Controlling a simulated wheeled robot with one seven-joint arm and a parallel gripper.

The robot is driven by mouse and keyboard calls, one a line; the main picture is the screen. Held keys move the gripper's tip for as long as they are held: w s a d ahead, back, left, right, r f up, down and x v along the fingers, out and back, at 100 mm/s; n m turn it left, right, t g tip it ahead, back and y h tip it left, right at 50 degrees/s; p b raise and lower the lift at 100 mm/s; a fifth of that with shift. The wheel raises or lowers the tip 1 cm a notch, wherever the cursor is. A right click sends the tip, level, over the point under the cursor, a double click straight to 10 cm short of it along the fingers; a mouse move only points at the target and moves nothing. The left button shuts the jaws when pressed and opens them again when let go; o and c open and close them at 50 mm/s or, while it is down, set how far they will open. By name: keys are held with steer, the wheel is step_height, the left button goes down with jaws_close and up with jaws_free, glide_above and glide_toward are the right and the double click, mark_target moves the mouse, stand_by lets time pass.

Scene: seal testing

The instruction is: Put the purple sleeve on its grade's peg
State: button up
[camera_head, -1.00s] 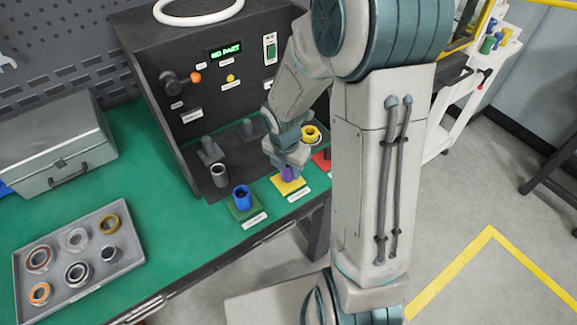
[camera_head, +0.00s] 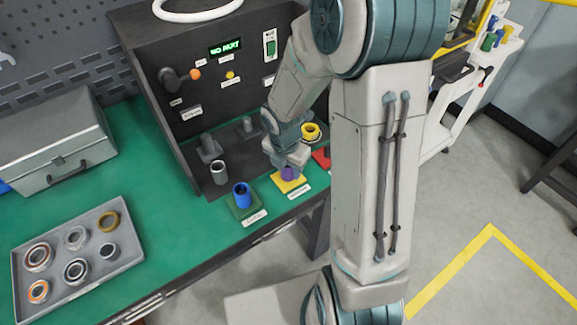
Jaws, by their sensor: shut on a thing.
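The purple sleeve (camera_head: 288,173) is at my gripper (camera_head: 287,163), which is shut on it. The sleeve is upright over the yellow pad (camera_head: 291,185) at the bench's front edge. The peg of that pad is hidden, and I cannot tell whether the sleeve rests on the pad or is slightly above it. To the left, a blue sleeve (camera_head: 241,195) stands on the green pad (camera_head: 246,209). To the right, a red pad (camera_head: 322,158) is partly hidden by my arm. The labels in front of the pads are too small to read.
The black test station (camera_head: 190,135) behind shows "NO PART" and holds grey posts (camera_head: 209,149). A grey sleeve (camera_head: 219,173) and a yellow sleeve (camera_head: 310,132) stand nearby. A tray (camera_head: 130,252) of rings and a metal case (camera_head: 50,150) lie left. Green bench between is clear.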

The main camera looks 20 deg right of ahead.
steer(key=shift+f, duration=0.3)
stand_by(0.7)
steer(key=o, duration=1.3)
step_height(320, 180, up, 9)
steer(key=p, duration=0.9)
steer(key=shift+r, duration=0.1)
